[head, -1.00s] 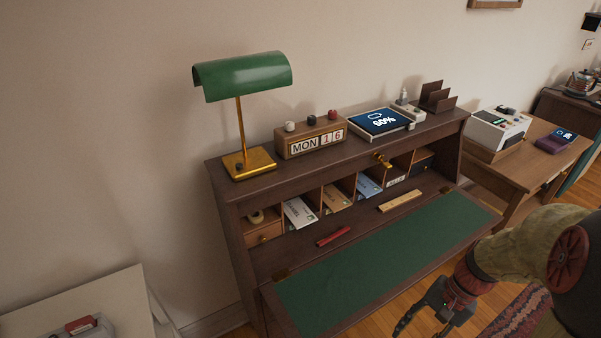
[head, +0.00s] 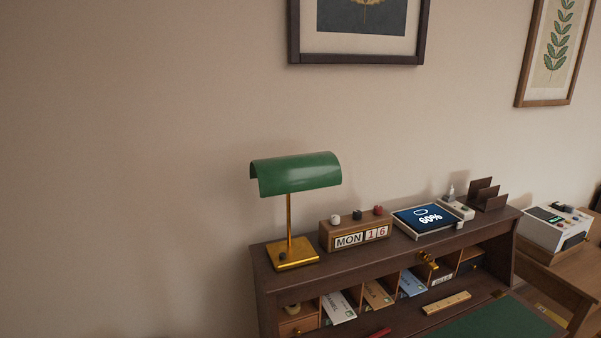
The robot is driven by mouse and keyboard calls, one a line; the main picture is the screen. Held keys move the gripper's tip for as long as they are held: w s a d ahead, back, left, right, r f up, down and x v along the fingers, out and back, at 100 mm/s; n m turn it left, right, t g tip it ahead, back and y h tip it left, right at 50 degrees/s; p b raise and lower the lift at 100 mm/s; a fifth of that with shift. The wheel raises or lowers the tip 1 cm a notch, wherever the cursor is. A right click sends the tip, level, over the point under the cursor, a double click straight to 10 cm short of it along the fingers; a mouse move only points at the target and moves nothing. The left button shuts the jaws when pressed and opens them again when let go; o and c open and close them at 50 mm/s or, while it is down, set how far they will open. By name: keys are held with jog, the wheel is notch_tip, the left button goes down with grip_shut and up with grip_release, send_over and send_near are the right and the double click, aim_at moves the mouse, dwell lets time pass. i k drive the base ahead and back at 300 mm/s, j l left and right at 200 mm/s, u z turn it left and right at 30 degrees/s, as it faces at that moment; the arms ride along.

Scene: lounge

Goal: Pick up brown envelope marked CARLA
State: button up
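A brown envelope (head: 377,294) leans in a pigeonhole of the dark wooden desk (head: 268,285). Its writing is too small for me to read. A white envelope (head: 338,307) stands in the pigeonhole to its left and a blue envelope (head: 412,284) in the one to its right. Another pale envelope (head: 441,280) shows further right, partly hidden. My gripper is out of the head view now.
On the desk top stand a green lamp (head: 296,174), a block calendar (head: 357,235), a tablet showing 60% (head: 425,217) and a dark letter rack (head: 486,194). A wooden ruler (head: 446,303) and a red object (head: 380,333) lie before the pigeonholes. The green writing surface (head: 500,322) looks clear.

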aim_at(377, 298)
jog(key=i+j+z, duration=0.15)
jog(key=j+z, duration=0.15)
jog(key=i+j+z, duration=0.1)
jog(key=j+z, duration=0.15)
jog(key=j, duration=0.25)
jog(key=j+z, duration=0.3)
jog(key=l+u, duration=0.35)
jog(key=l, duration=0.25)
jog(key=l+u, duration=0.35)
jog(key=l, duration=0.25)
jog(key=l+u, duration=0.3)
jog(key=l, duration=0.3)
jog(key=k, duration=0.05)
